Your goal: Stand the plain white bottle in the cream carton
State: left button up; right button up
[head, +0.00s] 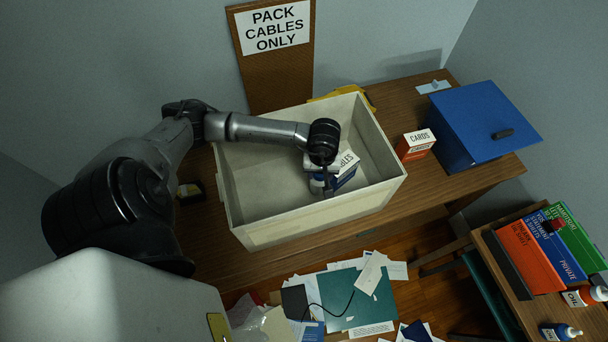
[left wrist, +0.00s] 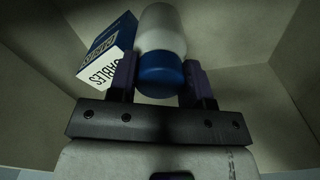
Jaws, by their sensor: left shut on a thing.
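The cream carton (head: 262,233) stands open on the wooden desk. My left gripper (head: 326,188) reaches down inside it. In the left wrist view the left gripper (left wrist: 160,80) is shut on the plain white bottle (left wrist: 163,30), with a finger on each side of its blue cap (left wrist: 160,73). In the head view the bottle is mostly hidden by the gripper. I cannot tell whether its base touches the carton floor. My right gripper is not in view.
A blue and white cables box (head: 346,163) is in the carton, close beside the bottle; it also shows in the left wrist view (left wrist: 106,50). A red cards box (head: 415,145) and a blue lidded box (head: 485,125) stand right of the carton. The carton's left part is clear.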

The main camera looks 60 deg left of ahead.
pick_arm(q)
jog(key=s+a+f, duration=0.3)
jog(key=a+f, duration=0.1)
jog(key=f, duration=0.3)
jog(key=shift+a+f, duration=0.15)
jog(key=shift+a, duration=0.15)
jog(key=shift+f, duration=0.1)
jog(key=o, duration=1.2)
jog(key=shift+o, duration=0.2)
notch_tip(320, 180, up, 12)
jog(key=shift+p, duration=0.45)
